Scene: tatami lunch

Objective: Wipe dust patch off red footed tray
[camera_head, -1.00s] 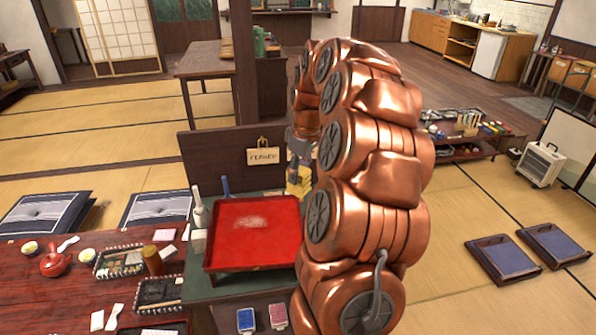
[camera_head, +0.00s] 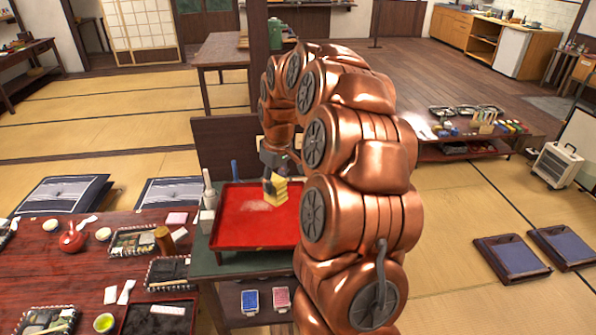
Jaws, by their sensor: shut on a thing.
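The red footed tray (camera_head: 245,238) stands on a dark green-topped stand, its right side hidden behind my arm. A pale dust patch (camera_head: 257,208) shows on the tray's far middle part. My gripper (camera_head: 273,177) points down over the tray's far right part and is shut on a yellow block, likely a sponge (camera_head: 275,192). The yellow block is right beside the dust patch, overlapping its right edge in the picture. I cannot tell whether it touches the tray.
A white bottle (camera_head: 207,190), a blue bottle (camera_head: 235,171) and a white cup (camera_head: 207,222) stand at the tray's left and far edges. A dark upright board (camera_head: 222,145) rises behind the tray. A dark red table (camera_head: 60,275) with dishes lies to the left.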

